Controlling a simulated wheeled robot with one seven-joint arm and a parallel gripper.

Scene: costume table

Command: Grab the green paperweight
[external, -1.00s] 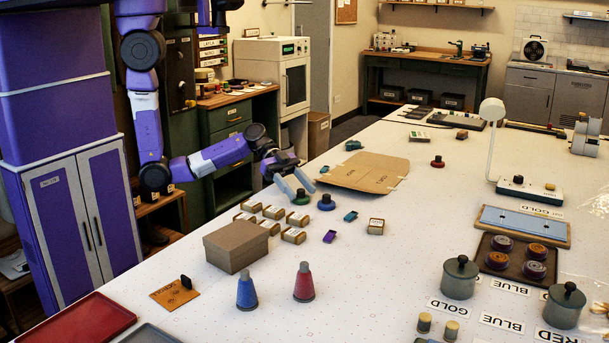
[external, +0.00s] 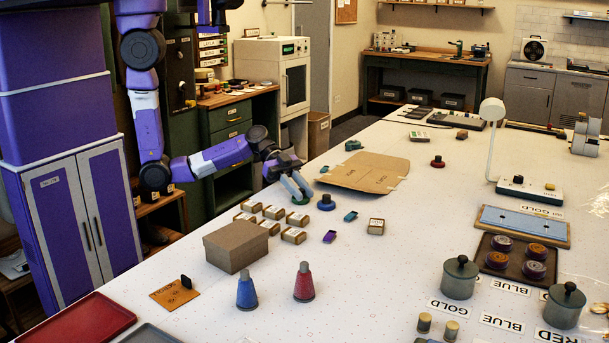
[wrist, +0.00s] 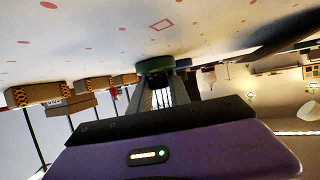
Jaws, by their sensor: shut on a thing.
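The green paperweight (external: 299,199) stands on the white table beside the flat brown cardboard. My gripper (external: 300,189) has come down on it, and its fingers are closed on the paperweight's upper part. In the wrist view the green paperweight (wrist: 155,66) shows its round base just beyond the ends of my gripper's fingers (wrist: 160,84). The fingers hide its knob. The paperweight appears to rest on the table. A blue paperweight (external: 326,202) stands close to the right, apart from the fingers.
Several small labelled boxes (external: 274,212) stand just in front and to the left. The cardboard sheet (external: 365,172) lies behind to the right. A red paperweight (external: 438,162) stands farther back. The table's middle is largely clear.

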